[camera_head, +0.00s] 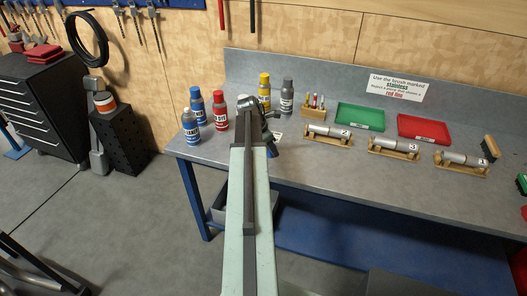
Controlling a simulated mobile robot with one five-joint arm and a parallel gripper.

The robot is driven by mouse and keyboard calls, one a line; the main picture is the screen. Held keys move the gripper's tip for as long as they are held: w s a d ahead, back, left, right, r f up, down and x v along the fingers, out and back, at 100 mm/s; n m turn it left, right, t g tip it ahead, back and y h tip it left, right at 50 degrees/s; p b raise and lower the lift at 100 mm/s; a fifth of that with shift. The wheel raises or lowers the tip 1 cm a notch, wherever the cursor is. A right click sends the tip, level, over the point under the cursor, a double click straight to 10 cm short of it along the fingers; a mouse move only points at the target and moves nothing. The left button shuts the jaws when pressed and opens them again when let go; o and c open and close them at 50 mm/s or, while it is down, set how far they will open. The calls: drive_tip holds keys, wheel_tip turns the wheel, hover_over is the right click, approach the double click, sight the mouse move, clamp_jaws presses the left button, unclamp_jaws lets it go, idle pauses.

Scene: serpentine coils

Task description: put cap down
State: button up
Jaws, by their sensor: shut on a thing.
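My gripper (270,117) is over the grey workbench (235,175), at the far end of my pale arm and among the bottles. It is shut on the cap, which is too small and too covered by the gripper and arm to make out. A yellow bottle (264,86) and a grey bottle (287,97) stand just behind it.
Right of the gripper are a small wooden holder (313,112), a green tray (360,117) and a red tray (423,128). Three metal cylinders lie on wooden stands, one of them nearest the gripper (328,132). A brush (490,147) stands far right. The bench front is clear.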

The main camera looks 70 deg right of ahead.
drive_tip(key=shift+w+d, duration=0.25)
drive_tip(key=shift+d, duration=0.3)
drive_tip(key=shift+w+d+f, duration=0.1)
drive_tip(key=shift+w+d, duration=0.2)
drive_tip(key=shift+d, duration=0.15)
wheel_tip(320, 180, down, 4)
drive_tip(key=b, duration=0.4)
drive_tip(key=shift+s, duration=0.1)
drive_tip(key=shift+w+a+r, duration=0.1)
drive_tip(key=shift+w+r, duration=0.1)
drive_tip(key=shift+r, duration=0.05)
drive_tip(key=shift+f, duration=0.25)
drive_tip(key=o, duration=1.3)
drive_tip(key=shift+r, duration=0.1)
